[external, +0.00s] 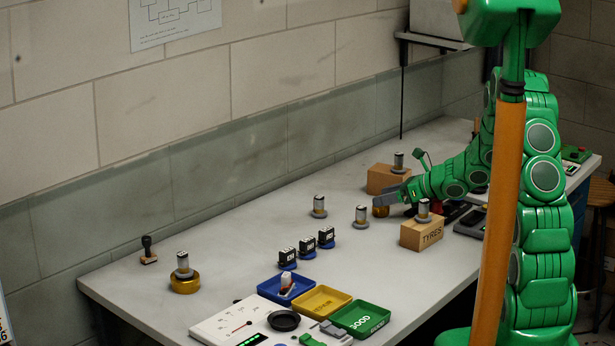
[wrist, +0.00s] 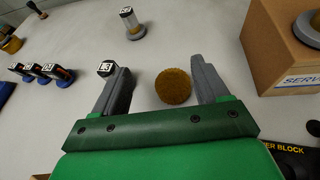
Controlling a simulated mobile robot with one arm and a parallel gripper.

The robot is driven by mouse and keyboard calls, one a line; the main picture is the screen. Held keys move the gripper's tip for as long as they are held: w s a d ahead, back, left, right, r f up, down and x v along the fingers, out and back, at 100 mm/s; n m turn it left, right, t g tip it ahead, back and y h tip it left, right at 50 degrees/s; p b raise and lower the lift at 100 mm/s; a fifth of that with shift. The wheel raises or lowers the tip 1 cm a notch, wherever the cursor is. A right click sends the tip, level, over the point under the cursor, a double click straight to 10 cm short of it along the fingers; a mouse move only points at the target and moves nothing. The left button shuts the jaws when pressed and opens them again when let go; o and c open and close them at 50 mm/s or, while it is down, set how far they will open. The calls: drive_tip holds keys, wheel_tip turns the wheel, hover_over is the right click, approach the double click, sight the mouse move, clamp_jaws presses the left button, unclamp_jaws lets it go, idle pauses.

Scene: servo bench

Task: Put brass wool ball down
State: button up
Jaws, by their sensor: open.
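The brass wool ball (wrist: 173,87) is a round, fuzzy golden-brown ball. In the wrist view it sits between the two grey fingers of my gripper (wrist: 160,68), with a gap on each side, nearer the right finger. My gripper is open. In the external view my gripper (external: 388,199) is low over the far right part of the bench, and the ball (external: 380,211) shows as a brownish patch at its fingers. The ball appears to rest on the bench top (external: 285,215); its underside is hidden.
Other cylinders (external: 361,217) stand nearby. Several black cubes (external: 306,248) and coloured trays (external: 319,301) lie further left. Open bench lies to the left.

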drive_tip(key=v, duration=1.1)
drive_tip(key=s+a+r+n+g+h, duration=0.1)
drive_tip(key=s+a+r+n+g, duration=0.15)
drive_tip(key=s+n, duration=0.4)
drive_tip(key=s+a+r+n+g+h, duration=0.1)
drive_tip(key=s+r+n+g, duration=0.2)
drive_tip(key=s, duration=0.7)
drive_tip(key=s+a+r+n+g+h, duration=0.1)
drive_tip(key=s+a+r+n+g, duration=0.1)
drive_tip(key=s+r+n, duration=0.45)
drive_tip(key=s+d+n+h, duration=0.4)
drive_tip(key=s+d, duration=0.3)
drive_tip(key=s, duration=0.4)
drive_tip(key=s+d+r+n+h, duration=0.1)
drive_tip(key=s+d+n+h, duration=0.3)
drive_tip(key=s+d, duration=0.4)
drive_tip(key=s+h, duration=0.1)
drive_tip(key=s, duration=0.2)
drive_tip(key=shift+s+d, duration=0.2)
drive_tip(key=shift+s, duration=0.15)
